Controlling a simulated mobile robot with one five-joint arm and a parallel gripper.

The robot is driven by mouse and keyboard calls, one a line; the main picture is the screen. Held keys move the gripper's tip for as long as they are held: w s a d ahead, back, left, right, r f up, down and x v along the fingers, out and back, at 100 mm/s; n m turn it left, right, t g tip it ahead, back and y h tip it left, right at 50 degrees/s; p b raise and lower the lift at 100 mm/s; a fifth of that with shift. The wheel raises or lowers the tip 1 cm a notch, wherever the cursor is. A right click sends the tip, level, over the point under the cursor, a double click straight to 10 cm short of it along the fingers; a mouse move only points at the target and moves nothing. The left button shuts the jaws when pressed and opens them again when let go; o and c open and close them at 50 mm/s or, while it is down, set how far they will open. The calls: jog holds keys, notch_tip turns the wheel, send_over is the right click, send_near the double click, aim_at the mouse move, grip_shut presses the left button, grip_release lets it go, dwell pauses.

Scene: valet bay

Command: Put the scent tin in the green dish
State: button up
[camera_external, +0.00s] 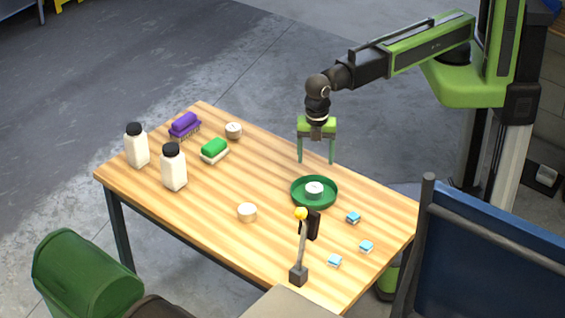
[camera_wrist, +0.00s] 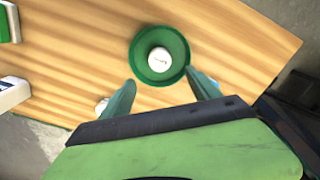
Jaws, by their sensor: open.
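The green dish (camera_external: 294,200) is round and rimmed, and rests on the wooden table. A small round white tin (camera_external: 314,188), which looks like the scent tin, sits inside it. In the wrist view the tin (camera_wrist: 159,59) lies upright near the middle of the dish (camera_wrist: 137,66). My gripper (camera_external: 316,162) is open and empty, fingers pointing down, above the table by the dish's far side. In the wrist view my gripper (camera_wrist: 160,80) has its two green fingers apart, with nothing between them touching either.
A cream tin (camera_external: 247,213) and a lidded pale tin (camera_external: 233,130) stand apart on the table (camera_external: 275,170). Two white bottles, a green-topped brush (camera_external: 214,150) and a purple brush (camera_external: 184,124) are at left. A yellow-topped post (camera_external: 300,250) and small blue packets are near the front right.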

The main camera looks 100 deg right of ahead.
jog(key=shift+f, duration=0.1)
jog(key=s+d+m, duration=0.1)
jog(key=d+m, duration=1.4)
jog(key=d, duration=1.9)
jog(key=shift+s+d+m, duration=0.15)
jog(key=shift+d+m, duration=0.25)
